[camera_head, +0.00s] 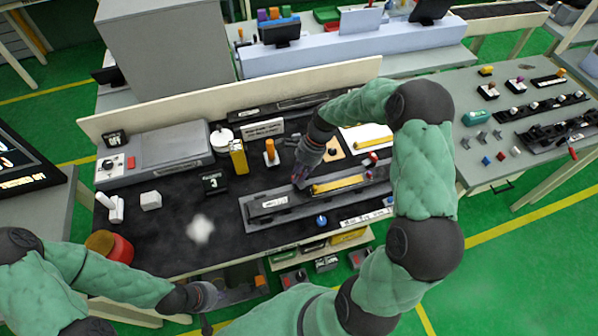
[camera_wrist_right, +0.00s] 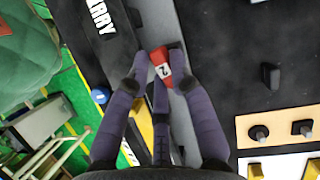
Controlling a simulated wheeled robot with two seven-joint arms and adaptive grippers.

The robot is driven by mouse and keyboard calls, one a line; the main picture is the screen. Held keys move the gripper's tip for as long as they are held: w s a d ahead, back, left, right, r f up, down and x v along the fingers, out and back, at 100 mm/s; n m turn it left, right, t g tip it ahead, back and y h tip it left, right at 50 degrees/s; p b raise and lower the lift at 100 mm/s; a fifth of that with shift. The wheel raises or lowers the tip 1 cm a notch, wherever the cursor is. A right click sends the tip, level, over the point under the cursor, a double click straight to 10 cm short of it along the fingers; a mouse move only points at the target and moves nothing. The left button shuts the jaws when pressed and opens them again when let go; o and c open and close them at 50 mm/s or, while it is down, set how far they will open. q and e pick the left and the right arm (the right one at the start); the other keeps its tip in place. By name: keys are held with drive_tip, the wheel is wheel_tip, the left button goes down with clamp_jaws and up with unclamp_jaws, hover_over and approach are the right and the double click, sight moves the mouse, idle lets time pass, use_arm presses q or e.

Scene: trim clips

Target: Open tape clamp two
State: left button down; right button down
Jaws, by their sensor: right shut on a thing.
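Tape clamp two, a small red block with a "2" label (camera_wrist_right: 162,66), shows in the right wrist view on a grey rail (camera_wrist_right: 180,112). My right gripper (camera_wrist_right: 159,58) has its fingertips shut around the red block. In the head view my right gripper (camera_head: 300,181) reaches down to the long grey fixture (camera_head: 255,222) near its middle and hides the clamp there. A yellow strip (camera_head: 336,184) lies along the fixture, right of the fingertips. My left gripper (camera_head: 225,305) is low at the table's front edge, its fingers spread, away from the fixture.
A yellow bottle-like block (camera_head: 238,157), an orange-topped post (camera_head: 271,153) and a black "3" sign (camera_head: 214,182) stand behind the fixture. A blue knob (camera_head: 321,220) is in front of it. A red round container (camera_head: 116,248) stands at the left. The table's left middle is mostly clear.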

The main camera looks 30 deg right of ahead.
drive_tip(key=n+g+p, duration=0.1)
drive_tip(key=n, duration=0.1)
drive_tip(key=shift+w+n, duration=0.1)
drive_tip(key=shift+n, duration=0.3)
drive_tip(key=n+g+p, duration=0.1)
drive_tip(key=n, duration=0.1)
drive_tip(key=shift+w+n, duration=0.1)
drive_tip(key=shift+n, duration=0.3)
drive_tip(key=n+g+h, duration=0.1)
drive_tip(key=n, duration=0.2)
drive_tip(key=shift+w+p, duration=0.1)
drive_tip(key=shift+p, duration=0.2)
drive_tip(key=shift+w+n+g+h, duration=0.1)
drive_tip(key=shift+n+g+h, duration=0.4)
drive_tip(key=shift+n, duration=1.4)
drive_tip(key=shift+d, duration=0.1)
drive_tip(key=c, duration=1.1)
unclamp_jaws()
drive_tip(key=shift+r, duration=0.1)
drive_tip(key=v, duration=1.1)
drive_tip(key=shift+w+r, duration=0.2)
drive_tip(key=shift+r, duration=0.2)
